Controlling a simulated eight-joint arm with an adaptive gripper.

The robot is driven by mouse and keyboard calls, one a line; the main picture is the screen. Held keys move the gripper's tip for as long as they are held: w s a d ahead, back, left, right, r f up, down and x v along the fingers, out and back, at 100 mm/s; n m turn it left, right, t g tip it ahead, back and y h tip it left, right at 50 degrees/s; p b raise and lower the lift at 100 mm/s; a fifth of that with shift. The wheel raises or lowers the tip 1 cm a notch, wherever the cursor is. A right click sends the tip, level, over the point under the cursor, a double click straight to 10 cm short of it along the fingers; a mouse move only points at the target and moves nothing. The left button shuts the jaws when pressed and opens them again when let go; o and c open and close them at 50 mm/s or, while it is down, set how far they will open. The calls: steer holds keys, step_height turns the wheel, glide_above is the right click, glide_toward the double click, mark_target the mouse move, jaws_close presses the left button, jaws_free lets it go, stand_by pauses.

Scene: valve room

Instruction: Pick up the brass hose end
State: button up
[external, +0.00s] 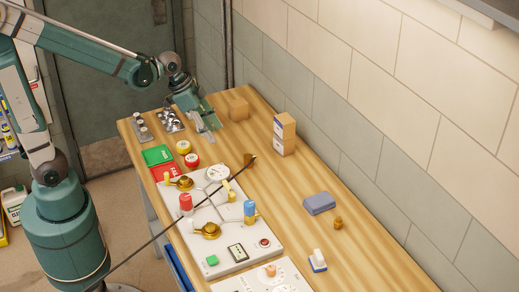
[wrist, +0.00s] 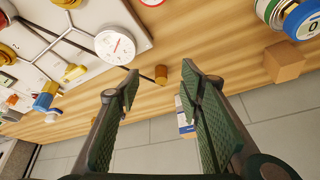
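The brass hose end (external: 249,160) lies on the wooden table beside the round white gauge, at the tip of a dark hose that crosses the panel. In the wrist view it is a short brass cylinder (wrist: 161,74), seen between and beyond my fingertips, with the dark hose on its left. My gripper (external: 208,122) is over the far part of the table, away from the hose end. In the wrist view my gripper (wrist: 160,84) is open, with nothing between its green finger pads.
A valve panel (external: 238,225) with gauge, red and blue handles stands left of the hose end. A blue sponge-like block (external: 319,203) and small brass piece (external: 338,223) lie nearer. Bare wood surrounds the hose end's right side.

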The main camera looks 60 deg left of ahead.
mark_target(248, 156)
steer(key=w+d+f+m+g+h+p, duration=0.1)
steer(key=w+d+f+m+p, duration=0.2)
steer(key=w+p, duration=0.4)
steer(key=w+f+m, duration=0.1)
steer(key=w+f, duration=0.1)
steer(key=w, duration=0.1)
steer(key=shift+g, duration=0.4)
steer(key=shift+f, duration=0.15)
steer(key=shift+x, duration=1.15)
steer(key=shift+d+f, duration=0.1)
steer(key=shift+d, duration=0.05)
steer(key=shift+b+x, duration=0.3)
steer(key=shift+x, duration=2.15)
steer(key=shift+d, duration=0.15)
